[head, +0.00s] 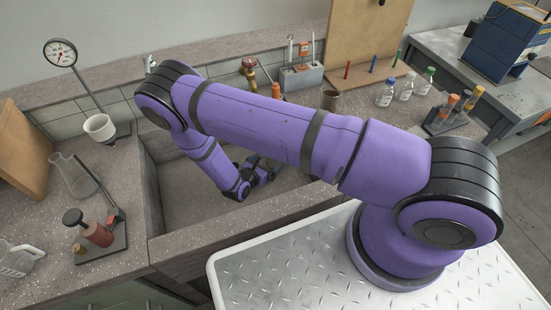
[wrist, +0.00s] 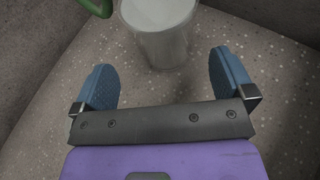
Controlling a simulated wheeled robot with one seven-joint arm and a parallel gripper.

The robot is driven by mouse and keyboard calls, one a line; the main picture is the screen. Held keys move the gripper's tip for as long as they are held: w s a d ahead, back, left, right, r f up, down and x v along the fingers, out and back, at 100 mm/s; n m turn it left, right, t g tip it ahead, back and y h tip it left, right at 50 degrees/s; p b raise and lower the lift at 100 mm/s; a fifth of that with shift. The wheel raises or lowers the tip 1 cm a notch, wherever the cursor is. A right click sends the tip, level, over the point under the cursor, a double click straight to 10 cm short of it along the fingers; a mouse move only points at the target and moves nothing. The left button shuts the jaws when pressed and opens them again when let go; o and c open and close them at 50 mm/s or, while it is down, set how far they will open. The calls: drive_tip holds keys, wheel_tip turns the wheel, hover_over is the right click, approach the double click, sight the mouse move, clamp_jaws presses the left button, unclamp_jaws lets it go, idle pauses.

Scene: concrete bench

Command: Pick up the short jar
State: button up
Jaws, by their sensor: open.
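A pale grey-green jar (wrist: 160,38) with a round, light top stands upright on the speckled floor of the sunken basin. It looks like the short jar, and its upper end is cut off by the frame edge. My gripper (wrist: 165,72) is open and empty, with its two blue fingers spread apart. The jar is just beyond the fingertips, centred roughly between them and not touching either. In the head view, my gripper (head: 264,168) reaches low into the basin, and I cannot make out the jar there.
A green curved thing (wrist: 97,7) lies at the upper left of the jar in the wrist view. The basin's front wall (head: 240,222) rises close to my arm. Glassware and a red-brown clamp stand (head: 95,232) are on the left counter; several bottles (head: 406,87) stand right.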

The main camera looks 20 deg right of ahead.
drive_tip(key=shift+d+x, duration=0.2)
drive_tip(key=shift+x, duration=2.5)
drive_tip(key=shift+s+r, duration=0.15)
drive_tip(key=shift+s, duration=0.05)
drive_tip(key=c, duration=1.3)
drive_tip(key=shift+c, duration=0.2)
drive_tip(key=shift+r, duration=0.1)
